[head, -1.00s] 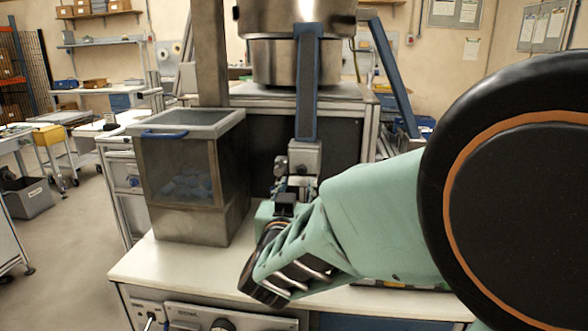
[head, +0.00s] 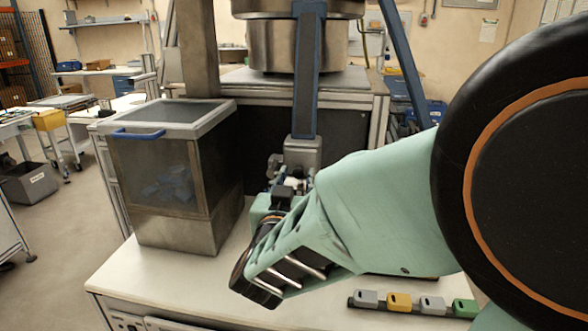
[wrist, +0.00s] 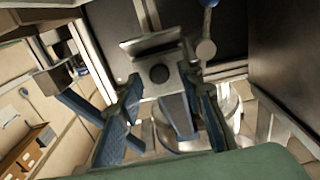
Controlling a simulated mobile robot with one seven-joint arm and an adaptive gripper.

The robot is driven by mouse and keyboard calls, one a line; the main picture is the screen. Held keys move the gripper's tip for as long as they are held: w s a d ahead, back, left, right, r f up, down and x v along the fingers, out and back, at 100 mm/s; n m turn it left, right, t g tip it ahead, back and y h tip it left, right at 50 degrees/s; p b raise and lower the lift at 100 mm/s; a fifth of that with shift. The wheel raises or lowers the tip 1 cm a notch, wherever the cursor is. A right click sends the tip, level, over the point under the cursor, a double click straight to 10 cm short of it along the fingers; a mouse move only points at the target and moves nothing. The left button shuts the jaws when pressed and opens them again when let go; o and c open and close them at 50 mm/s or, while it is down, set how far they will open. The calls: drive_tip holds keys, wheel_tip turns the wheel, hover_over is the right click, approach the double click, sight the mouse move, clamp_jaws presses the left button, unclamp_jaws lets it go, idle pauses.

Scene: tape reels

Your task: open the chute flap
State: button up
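A blue chute (head: 306,75) slopes down from the steel bowl to a grey block (head: 303,155) at its lower end. In the wrist view the grey block (wrist: 162,90) shows with a dark round knob and a pale metal plate (wrist: 150,44) beyond it. I cannot tell for certain which part is the flap. My gripper (wrist: 164,82) has its two blue fingers apart, one on each side of the block. Whether they touch it is unclear. In the head view my wrist hides most of the fingers just below the block.
A bin with clear walls and a blue handle (head: 150,134) stands left of my gripper. A dark rail holds grey, yellow and green blocks (head: 399,301) at the table's front right. The white tabletop (head: 180,275) is clear at front left.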

drive_tip(key=shift+w, duration=0.15)
drive_tip(key=shift+c, duration=0.2)
clamp_jaws()
